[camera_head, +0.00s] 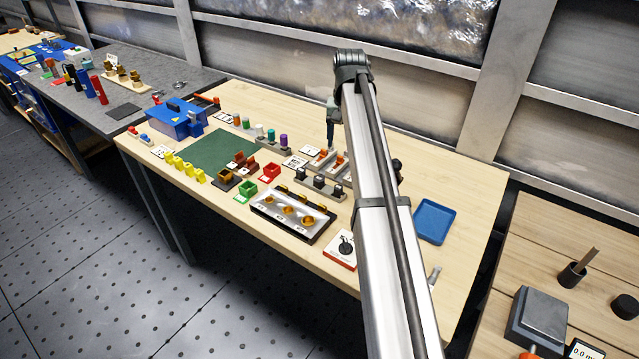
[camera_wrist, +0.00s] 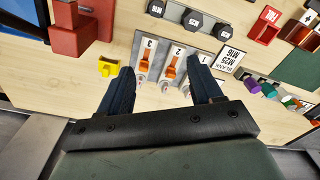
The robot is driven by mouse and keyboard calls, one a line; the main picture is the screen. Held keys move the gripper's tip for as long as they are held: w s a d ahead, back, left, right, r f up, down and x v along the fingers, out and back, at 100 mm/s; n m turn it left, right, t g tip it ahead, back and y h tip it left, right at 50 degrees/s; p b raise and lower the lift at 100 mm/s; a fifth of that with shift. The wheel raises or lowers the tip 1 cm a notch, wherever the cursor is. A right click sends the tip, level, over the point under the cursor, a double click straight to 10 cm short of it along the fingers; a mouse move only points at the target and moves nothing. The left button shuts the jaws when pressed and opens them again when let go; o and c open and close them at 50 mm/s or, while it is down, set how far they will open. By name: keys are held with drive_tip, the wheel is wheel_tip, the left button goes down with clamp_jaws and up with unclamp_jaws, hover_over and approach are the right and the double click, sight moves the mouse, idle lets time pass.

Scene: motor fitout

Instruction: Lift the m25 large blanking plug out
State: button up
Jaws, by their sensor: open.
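My gripper (camera_wrist: 162,78) is open and empty, its two dark fingers spread above a rack (camera_wrist: 155,52) with slots marked 1, 2 and 3. Orange pieces (camera_wrist: 170,72) lie in the slots; the right finger partly covers slot 1. A label reading BLANK M25 M16 (camera_wrist: 229,60) lies right of the rack. Black hex-headed plugs (camera_wrist: 192,20) stand in a row beyond it. I cannot tell which piece is the large M25 one. In the head view my gripper (camera_head: 331,140) points down near the orange pieces, and the black plugs (camera_head: 318,182) stand in front of them.
A red block (camera_wrist: 72,32) and a small yellow piece (camera_wrist: 108,66) are left of the fingers. A blue tray (camera_head: 435,222) lies on the right of the table. A metal plate with brass fittings (camera_head: 292,213) and a red bin (camera_head: 269,173) are nearer the front edge.

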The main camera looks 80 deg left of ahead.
drive_tip(key=r, duration=0.1)
hover_over(319, 179)
wheel_tip(319, 179, down, 14)
drive_tip(key=shift+d+r, duration=0.1)
drive_tip(key=shift+r, duration=0.05)
idle(0.6)
drive_tip(key=shift+c, duration=0.3)
drive_tip(key=c, duration=1.1)
